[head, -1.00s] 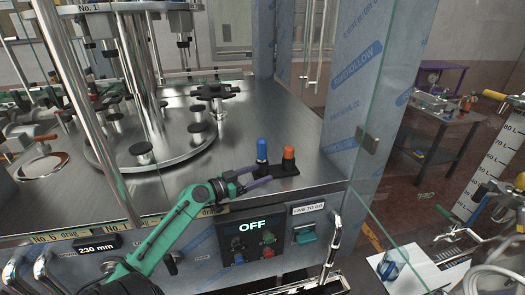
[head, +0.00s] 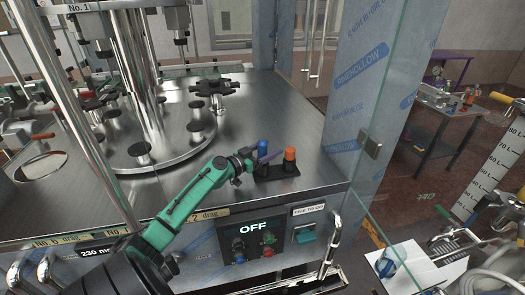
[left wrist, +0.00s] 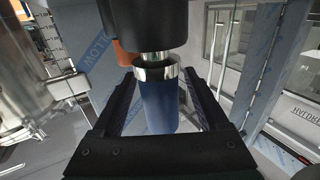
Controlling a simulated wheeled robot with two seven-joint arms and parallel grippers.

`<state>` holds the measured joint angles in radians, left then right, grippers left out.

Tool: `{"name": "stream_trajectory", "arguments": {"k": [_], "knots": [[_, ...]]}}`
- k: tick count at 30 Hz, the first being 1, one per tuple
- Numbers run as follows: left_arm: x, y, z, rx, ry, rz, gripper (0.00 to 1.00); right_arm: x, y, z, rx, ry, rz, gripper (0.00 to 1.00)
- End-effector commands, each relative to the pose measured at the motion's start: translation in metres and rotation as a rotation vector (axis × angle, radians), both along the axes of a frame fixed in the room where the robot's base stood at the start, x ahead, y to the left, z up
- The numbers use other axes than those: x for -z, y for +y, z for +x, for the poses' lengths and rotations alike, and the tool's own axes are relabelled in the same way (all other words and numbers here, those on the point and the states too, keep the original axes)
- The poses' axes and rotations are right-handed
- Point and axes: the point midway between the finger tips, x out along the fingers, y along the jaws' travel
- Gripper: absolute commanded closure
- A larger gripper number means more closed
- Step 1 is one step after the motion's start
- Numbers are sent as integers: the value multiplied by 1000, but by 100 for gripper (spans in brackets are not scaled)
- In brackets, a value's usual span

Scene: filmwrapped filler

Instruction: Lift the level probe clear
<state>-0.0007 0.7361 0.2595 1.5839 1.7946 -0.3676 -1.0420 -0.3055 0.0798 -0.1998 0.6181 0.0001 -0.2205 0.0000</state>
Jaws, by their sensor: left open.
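A blue-topped upright piece (head: 263,145) and an orange-topped one (head: 290,154) stand in a black holder (head: 278,172) on the front right of the steel deck. No label shows which is the level probe. My left gripper (head: 262,158) is at the blue piece, with its fingers open. In the left wrist view the blue cylinder (left wrist: 160,103), with a bright metal ring and a dark end, lies between the two open fingers (left wrist: 163,105). I cannot tell whether they touch it. The blue piece's lower part is partly hidden by the gripper in the head view. My right gripper is not in view.
The orange piece stands close right of my left gripper. A glass door (head: 385,110) and a film-wrapped post (head: 355,100) bound the right side. A round steel turntable (head: 165,150) with posts is to the left. The control panel (head: 252,240) reads OFF.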

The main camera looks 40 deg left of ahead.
Motion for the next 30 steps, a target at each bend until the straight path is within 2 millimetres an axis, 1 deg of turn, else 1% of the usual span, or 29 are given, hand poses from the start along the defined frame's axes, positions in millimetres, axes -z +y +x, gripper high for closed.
{"name": "stream_trajectory", "arguments": {"k": [1,6,7,8,9,11,12,13,23,26,29,30], "knots": [[-1,0,3,-1,-1,0,23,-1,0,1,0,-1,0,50],[1,-1,3,0,0,0,23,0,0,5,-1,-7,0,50],[1,-1,3,0,0,0,27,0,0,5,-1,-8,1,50],[1,-1,3,0,0,0,39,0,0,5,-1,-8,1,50],[1,-1,3,0,0,0,54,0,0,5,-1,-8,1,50],[1,-1,3,0,0,0,77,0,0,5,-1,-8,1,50],[1,-1,3,1,0,0,92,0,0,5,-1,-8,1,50],[1,-1,3,1,0,0,100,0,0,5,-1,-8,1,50],[-2,0,3,0,1,1,100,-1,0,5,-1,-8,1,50],[-10,0,3,1,1,3,100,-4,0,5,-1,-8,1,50],[-27,-1,2,2,0,5,100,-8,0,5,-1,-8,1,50],[-36,-1,2,3,-1,6,100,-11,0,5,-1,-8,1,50]]}}
